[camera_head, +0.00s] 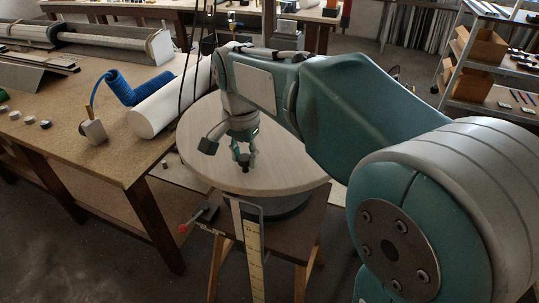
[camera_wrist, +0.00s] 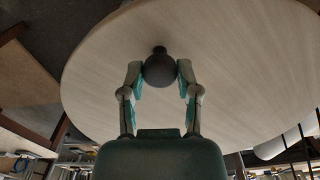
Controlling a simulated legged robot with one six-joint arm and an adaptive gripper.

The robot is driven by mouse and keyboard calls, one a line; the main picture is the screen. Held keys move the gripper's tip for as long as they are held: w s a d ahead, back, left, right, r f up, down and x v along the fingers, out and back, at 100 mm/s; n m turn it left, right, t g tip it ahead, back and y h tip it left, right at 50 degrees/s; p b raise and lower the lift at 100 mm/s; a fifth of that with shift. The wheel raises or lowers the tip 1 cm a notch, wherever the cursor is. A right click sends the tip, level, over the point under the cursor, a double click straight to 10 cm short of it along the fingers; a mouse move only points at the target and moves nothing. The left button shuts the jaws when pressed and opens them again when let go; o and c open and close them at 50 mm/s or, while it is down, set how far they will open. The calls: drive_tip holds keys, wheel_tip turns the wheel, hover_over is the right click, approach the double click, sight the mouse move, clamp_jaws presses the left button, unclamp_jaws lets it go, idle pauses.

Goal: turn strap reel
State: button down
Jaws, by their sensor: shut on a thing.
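The strap reel (camera_head: 295,172) is a large pale wooden disc lying flat on a low stand in the head view. It fills much of the wrist view (camera_wrist: 245,60). A dark round knob (camera_wrist: 159,71) stands on the disc, near its edge in the wrist view. My gripper (camera_head: 244,158) reaches down over the disc in the head view. In the wrist view my gripper's fingers (camera_wrist: 160,74) are shut on the knob, one on each side. My arm hides part of the disc's far side in the head view.
A wooden workbench (camera_head: 95,150) stands close on the left, with a white roll (camera_head: 165,105) and a blue coiled hose (camera_head: 130,88). The reel's stand (camera_head: 232,222) has a red-tipped lever (camera_head: 184,228) and an upright strip (camera_head: 253,255). Shelves (camera_head: 487,60) stand at the right.

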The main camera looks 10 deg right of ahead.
sight(210, 157)
drive_tip(key=w+a+m, duration=0.3)
drive_tip(key=w+a, duration=0.1)
drive_tip(key=a, duration=0.1)
drive_tip(key=w+a+m, duration=0.2)
drive_tip(key=shift+a+f+m, duration=0.2)
drive_tip(key=shift+m, duration=0.1)
drive_tip(key=shift+w+a+m, duration=0.35)
drive_tip(key=shift+w+m, duration=0.05)
drive_tip(key=shift+w, duration=0.15)
drive_tip(key=shift+w+a+m, duration=0.3)
drive_tip(key=shift+w+m, duration=0.1)
drive_tip(key=shift+w, duration=0.1)
drive_tip(key=shift+r, duration=0.1)
drive_tip(key=shift+c, duration=1.7)
unclamp_jaws()
drive_tip(key=shift+r, duration=0.1)
wheel_tip(210, 157, up, 12)
drive_tip(key=shift+w, duration=0.15)
drive_tip(key=shift+a, duration=0.1)
